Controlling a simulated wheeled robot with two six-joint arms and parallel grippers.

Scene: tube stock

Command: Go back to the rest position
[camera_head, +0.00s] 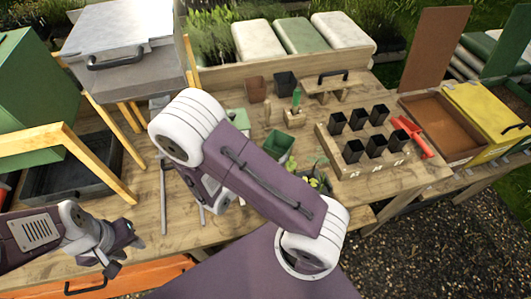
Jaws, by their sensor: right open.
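My left gripper (125,250) is at the lower left, over the front part of the wooden table (145,222). It is small and seen at an angle, so I cannot tell whether its jaws are open or shut. I see nothing clearly held in it. My right arm (255,190) is folded across the middle of the view, in front of the table. Its jaws are hidden behind its own links.
A wooden block with several black pots (373,145) stands right of my right arm, beside a red tool (412,137). A green pot (279,146) is close behind that arm. A dark tray (70,172) and grey lidded box (118,55) are left.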

